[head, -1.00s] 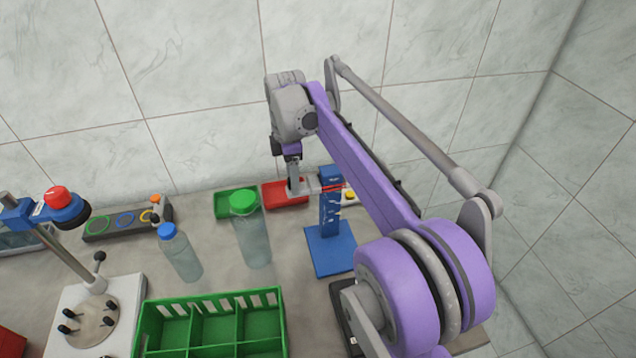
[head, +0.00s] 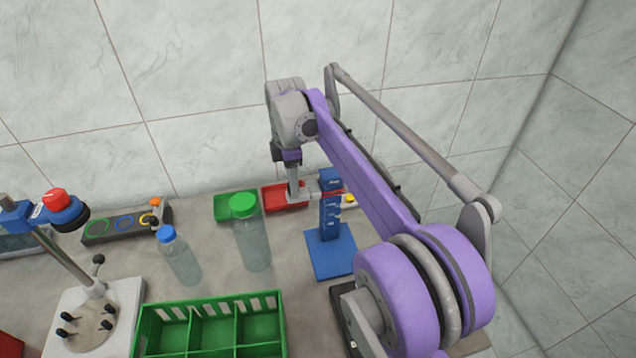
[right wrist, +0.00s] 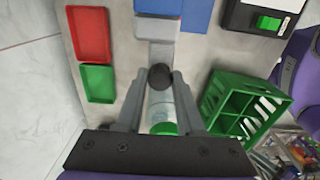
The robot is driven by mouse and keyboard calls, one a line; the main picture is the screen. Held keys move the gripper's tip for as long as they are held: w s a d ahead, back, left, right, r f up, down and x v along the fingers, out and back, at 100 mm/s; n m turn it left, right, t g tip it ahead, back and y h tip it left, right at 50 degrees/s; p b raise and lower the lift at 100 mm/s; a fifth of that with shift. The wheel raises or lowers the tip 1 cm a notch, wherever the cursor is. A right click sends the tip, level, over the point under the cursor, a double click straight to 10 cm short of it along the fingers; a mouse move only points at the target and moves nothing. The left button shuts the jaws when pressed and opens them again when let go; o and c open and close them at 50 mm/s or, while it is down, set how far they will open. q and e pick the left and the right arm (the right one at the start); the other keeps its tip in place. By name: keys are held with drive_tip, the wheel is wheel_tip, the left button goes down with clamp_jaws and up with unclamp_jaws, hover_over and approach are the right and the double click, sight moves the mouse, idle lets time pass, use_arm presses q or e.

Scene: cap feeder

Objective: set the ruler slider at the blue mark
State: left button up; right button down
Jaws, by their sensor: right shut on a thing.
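The blue upright ruler (head: 331,219) stands on a blue square base (head: 331,256), with pale scale marks on its face. The grey slider (right wrist: 156,40) sits across the upright, with a thin red pointer line near the top of the ruler in the head view. My right gripper (right wrist: 160,76) is shut on the slider's dark round knob (right wrist: 160,78); in the head view the gripper (head: 298,196) is just left of the ruler. The blue mark cannot be made out against the blue ruler. My left gripper is not in view.
A red tray (head: 272,198) and a green tray (head: 222,207) lie behind. A green-capped bottle (head: 252,240) and a blue-capped bottle (head: 181,260) stand left of the ruler. A green divided crate (head: 212,296) is in front. The tiled wall is close behind.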

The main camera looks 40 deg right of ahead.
drive_tip(key=shift+f+b, duration=1.3)
drive_tip(key=shift+f, duration=1.55)
drive_tip(key=c, duration=0.7)
unclamp_jaws()
drive_tip(key=shift+r, duration=0.1)
drive_tip(key=shift+r+p, duration=2.65)
drive_tip(key=shift+r, duration=1.4)
drive_tip(key=shift+f, duration=0.1)
